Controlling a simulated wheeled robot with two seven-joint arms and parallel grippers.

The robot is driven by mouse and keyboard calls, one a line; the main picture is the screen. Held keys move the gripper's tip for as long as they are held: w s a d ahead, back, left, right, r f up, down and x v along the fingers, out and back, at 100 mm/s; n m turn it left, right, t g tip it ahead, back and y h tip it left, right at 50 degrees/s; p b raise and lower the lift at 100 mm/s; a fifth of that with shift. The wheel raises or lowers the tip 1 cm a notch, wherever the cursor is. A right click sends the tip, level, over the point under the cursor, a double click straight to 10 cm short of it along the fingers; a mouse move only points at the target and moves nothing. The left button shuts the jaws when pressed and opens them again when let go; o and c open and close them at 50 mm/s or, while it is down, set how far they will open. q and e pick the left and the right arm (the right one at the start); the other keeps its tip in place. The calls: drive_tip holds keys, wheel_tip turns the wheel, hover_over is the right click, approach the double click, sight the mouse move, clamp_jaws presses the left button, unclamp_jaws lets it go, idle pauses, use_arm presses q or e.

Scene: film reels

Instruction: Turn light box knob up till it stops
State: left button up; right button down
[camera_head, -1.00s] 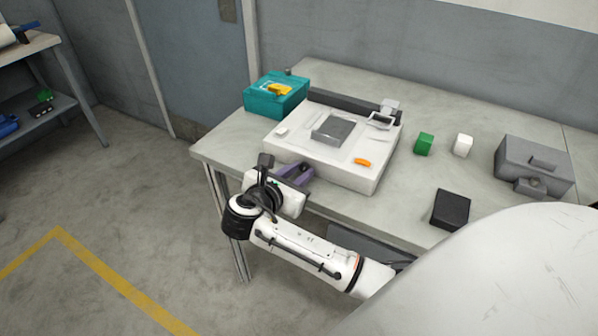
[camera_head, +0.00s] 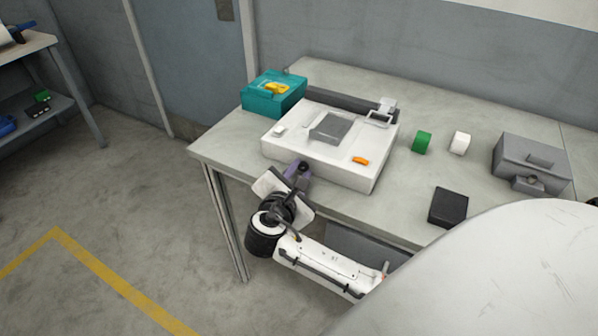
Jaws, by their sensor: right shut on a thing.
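The light box (camera_head: 345,177) is a low white box on the table, with a grey square (camera_head: 332,127) on top and an orange piece (camera_head: 360,161) near its front right. My right gripper (camera_head: 302,169) is at the front face of the light box, its purple fingers pointing at the face. It is shut on the knob there. The knob itself is hidden by the fingers, so its angle cannot be seen. My left gripper is out of view.
A teal box (camera_head: 272,101) with a yellow item stands left of the light box. A green block (camera_head: 422,143), a white block (camera_head: 460,143), a black block (camera_head: 448,207) and a grey metal box (camera_head: 530,163) are on the right. Bare table lies between them.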

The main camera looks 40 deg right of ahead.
idle(0.3)
drive_tip(key=c, duration=1.5)
unclamp_jaws()
drive_tip(key=shift+c, duration=0.2)
drive_tip(key=n+g, duration=0.2)
drive_tip(key=n, duration=0.2)
drive_tip(key=shift+w+a+r+g+h, duration=0.15)
drive_tip(key=shift+w+g+h, duration=0.15)
drive_tip(key=shift+g+h, duration=0.1)
drive_tip(key=f+v, duration=0.1)
drive_tip(key=v, duration=0.9)
drive_tip(key=s+a+f+m+y+b, duration=0.2)
drive_tip(key=s+a+f+m+y, duration=0.1)
drive_tip(key=f, duration=0.6)
drive_tip(key=s+a+f+m+y+b, duration=0.2)
drive_tip(key=s+a+f+m+y, duration=0.1)
drive_tip(key=f, duration=0.7)
drive_tip(key=s+a+f+m+t+y+b, duration=0.1)
drive_tip(key=s+a+f+m+y, duration=0.3)
drive_tip(key=f, duration=0.5)
drive_tip(key=shift+s+f+y+b, duration=0.25)
drive_tip(key=shift+s+y+b, duration=0.35)
drive_tip(key=shift+y+b, duration=0.3)
